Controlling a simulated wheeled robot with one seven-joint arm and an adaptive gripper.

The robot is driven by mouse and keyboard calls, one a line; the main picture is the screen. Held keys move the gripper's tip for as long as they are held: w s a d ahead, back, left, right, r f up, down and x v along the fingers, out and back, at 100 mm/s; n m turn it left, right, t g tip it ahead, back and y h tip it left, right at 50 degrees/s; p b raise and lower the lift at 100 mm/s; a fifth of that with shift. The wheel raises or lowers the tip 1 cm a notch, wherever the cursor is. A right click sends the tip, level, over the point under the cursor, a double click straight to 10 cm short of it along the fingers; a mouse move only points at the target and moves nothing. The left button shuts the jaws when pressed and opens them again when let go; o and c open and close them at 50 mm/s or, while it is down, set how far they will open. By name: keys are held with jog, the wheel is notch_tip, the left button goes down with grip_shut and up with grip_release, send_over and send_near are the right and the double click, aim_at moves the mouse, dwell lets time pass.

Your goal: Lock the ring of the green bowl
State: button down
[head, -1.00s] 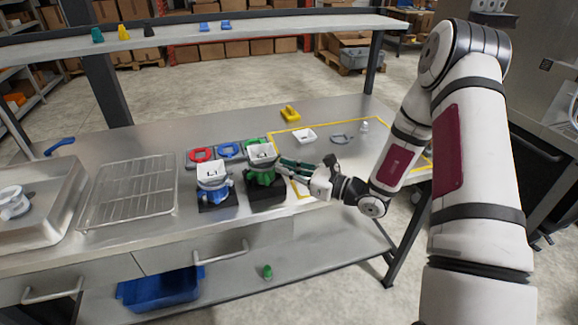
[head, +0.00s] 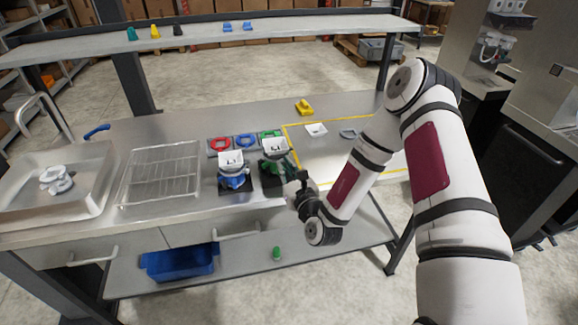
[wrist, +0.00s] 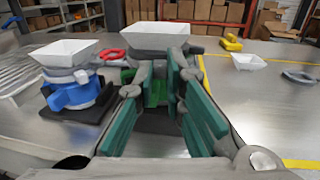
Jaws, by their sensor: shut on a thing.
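The green bowl has a white square hopper (head: 273,145) and a green ring on a black base (head: 272,187). In the wrist view its hopper (wrist: 157,36) stands upright straight ahead, and the green ring (wrist: 153,94) below is mostly hidden by my fingers. My gripper (head: 279,170) reaches the ring from the front right. In the wrist view the teal-padded fingers (wrist: 160,78) are around a part of the ring just under the hopper and shut on it. The held part is largely hidden.
A matching blue bowl (head: 233,176) stands close on the left. Red (head: 219,144) and blue (head: 245,141) rings lie behind. A white hopper (head: 316,130), grey ring (head: 348,133) and yellow part (head: 304,107) are at the right. A wire rack (head: 160,173) lies left.

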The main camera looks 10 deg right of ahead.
dwell(0.4)
jog(key=c, duration=1.6)
grip_release()
jog(key=shift+c, duration=0.2)
jog(key=s+d, duration=0.1)
jog(key=s, duration=1.1)
jog(key=shift+d, duration=0.3)
jog(key=shift+w+r, duration=0.1)
